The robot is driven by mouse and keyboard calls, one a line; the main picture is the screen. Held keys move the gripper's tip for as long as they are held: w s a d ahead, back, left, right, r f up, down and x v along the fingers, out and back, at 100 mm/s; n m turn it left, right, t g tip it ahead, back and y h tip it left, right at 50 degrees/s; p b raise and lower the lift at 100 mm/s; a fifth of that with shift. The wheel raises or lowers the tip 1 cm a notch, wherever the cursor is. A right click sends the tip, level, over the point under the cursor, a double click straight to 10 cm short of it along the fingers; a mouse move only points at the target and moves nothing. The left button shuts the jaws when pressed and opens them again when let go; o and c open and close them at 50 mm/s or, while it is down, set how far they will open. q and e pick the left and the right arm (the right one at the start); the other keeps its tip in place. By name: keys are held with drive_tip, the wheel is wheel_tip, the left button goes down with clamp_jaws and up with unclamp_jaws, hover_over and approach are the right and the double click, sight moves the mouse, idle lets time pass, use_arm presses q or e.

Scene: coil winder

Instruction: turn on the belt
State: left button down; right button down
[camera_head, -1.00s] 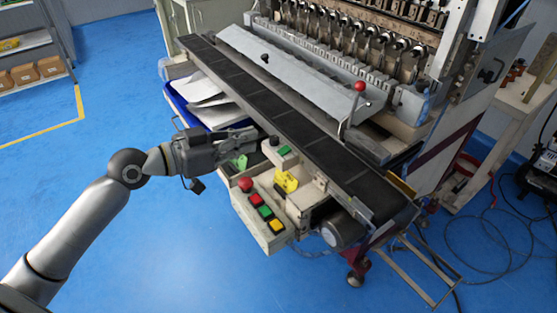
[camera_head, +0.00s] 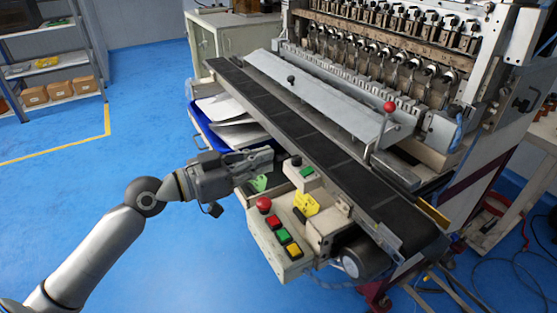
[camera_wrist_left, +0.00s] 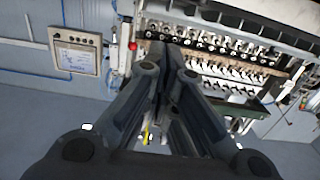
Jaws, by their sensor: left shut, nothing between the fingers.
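The black conveyor belt (camera_head: 322,150) runs diagonally along the front of the coil winder (camera_head: 385,55). Below its near end is a control box (camera_head: 268,238) with a red knob (camera_head: 263,205) and red, green and yellow buttons. A smaller box with a green button (camera_head: 306,172) and a dark knob sits beside the belt, above a yellow part (camera_head: 306,204). My left gripper (camera_head: 270,155) is shut and empty, just left of the smaller box and apart from it by a little. The left wrist view shows its closed fingers (camera_wrist_left: 160,75) pointing at the machine. My right gripper is not in view.
A blue tray with papers (camera_head: 228,112) lies left of the belt. A red-knobbed lever (camera_head: 389,107) rises beyond the belt. A motor (camera_head: 365,257) hangs under the belt's near end. Shelves with boxes (camera_head: 62,90) stand at far left; the blue floor between is clear.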

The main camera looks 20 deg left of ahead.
use_arm(q)
drive_tip(key=p, duration=0.3)
hover_over(301, 176)
drive_tip(key=shift+s+a+r, duration=0.1)
drive_tip(key=shift+s+a, duration=0.1)
drive_tip(key=shift+a, duration=0.05)
wheel_tip(301, 176, down, 3)
drive_tip(key=shift+w+d, duration=0.15)
drive_tip(key=shift+w+f, duration=0.1)
drive_tip(key=shift+f, duration=0.65)
drive_tip(key=shift+r, duration=0.1)
